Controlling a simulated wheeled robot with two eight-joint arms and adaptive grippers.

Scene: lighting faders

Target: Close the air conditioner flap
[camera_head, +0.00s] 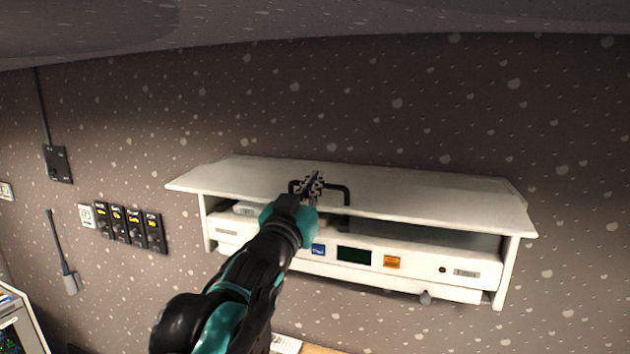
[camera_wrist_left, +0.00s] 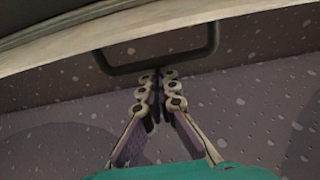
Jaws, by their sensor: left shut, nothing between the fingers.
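The white air conditioner unit (camera_head: 420,266) is mounted on the wall. Its white flap (camera_head: 430,192) is raised, sticking out roughly level over the front, with the opening below it exposed. A black bar handle (camera_head: 347,193) is on the flap; it also shows in the left wrist view (camera_wrist_left: 205,52), near the flap's edge (camera_wrist_left: 125,30). My left gripper (camera_head: 313,182) is at the handle, with its fingers shut and empty. In the left wrist view its fingertips (camera_wrist_left: 157,78) overlap the handle's bar or lie just below it; I cannot tell whether they touch. My right gripper is not in view.
Wall switches (camera_head: 132,227) and a hanging handset (camera_head: 67,278) are to the left of the unit. A monitor (camera_head: 18,325) stands at the lower left. The wall to the right of the unit is clear.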

